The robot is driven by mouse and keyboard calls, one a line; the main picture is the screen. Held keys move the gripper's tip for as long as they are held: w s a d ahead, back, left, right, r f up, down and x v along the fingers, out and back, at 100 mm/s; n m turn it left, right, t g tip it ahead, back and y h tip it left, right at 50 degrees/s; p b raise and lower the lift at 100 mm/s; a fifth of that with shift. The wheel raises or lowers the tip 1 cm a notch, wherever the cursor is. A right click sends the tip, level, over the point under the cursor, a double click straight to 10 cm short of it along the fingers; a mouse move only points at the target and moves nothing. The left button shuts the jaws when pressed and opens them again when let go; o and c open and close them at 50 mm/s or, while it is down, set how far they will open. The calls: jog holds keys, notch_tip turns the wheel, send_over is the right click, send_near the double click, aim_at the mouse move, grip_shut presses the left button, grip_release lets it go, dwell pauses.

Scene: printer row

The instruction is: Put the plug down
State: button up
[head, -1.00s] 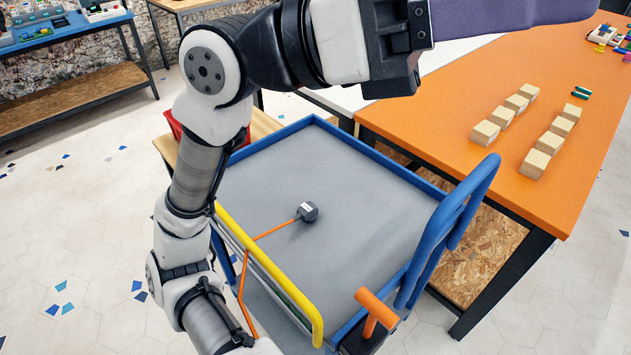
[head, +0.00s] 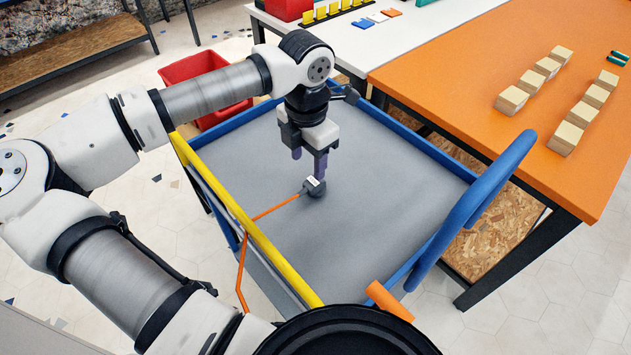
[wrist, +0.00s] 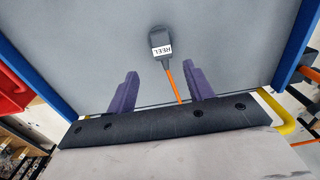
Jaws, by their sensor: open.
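The plug (head: 316,189) is a small dark grey block with a white label and an orange cable (head: 275,208). It lies on the grey top of the blue-framed cart (head: 400,205). In the wrist view the plug (wrist: 160,42) shows beyond the fingertips, its label reading "REEL", with the cable running back between the fingers. My gripper (head: 309,162) points down just above the plug, its purple fingers apart and empty. The fingers also show in the wrist view (wrist: 163,78), and neither grips the plug. In the head view the nearer fingertip overlaps the plug's edge; I cannot tell if they touch.
A yellow rail (head: 255,238) edges the cart's near left side, with the cable passing over it. A blue handle (head: 485,200) rises at the right. A red bin (head: 193,72) stands behind. An orange table (head: 440,88) holds several wooden blocks (head: 512,100). The cart top is otherwise clear.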

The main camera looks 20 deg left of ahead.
aim_at(311, 183)
notch_tip(311, 183, down, 3)
jog(key=shift+f, duration=0.15)
jog(key=shift+d+f+p, duration=0.15)
jog(key=shift+f+p, duration=0.4)
jog(key=shift+f, duration=0.85)
jog(key=shift+d+f+p, duration=0.15)
jog(key=shift+f+p, duration=0.4)
jog(key=shift+f, duration=0.8)
jog(key=shift+c, duration=0.4)
jog(key=c, duration=0.8)
jog(key=shift+o, duration=0.2)
jog(key=shift+r, duration=0.1)
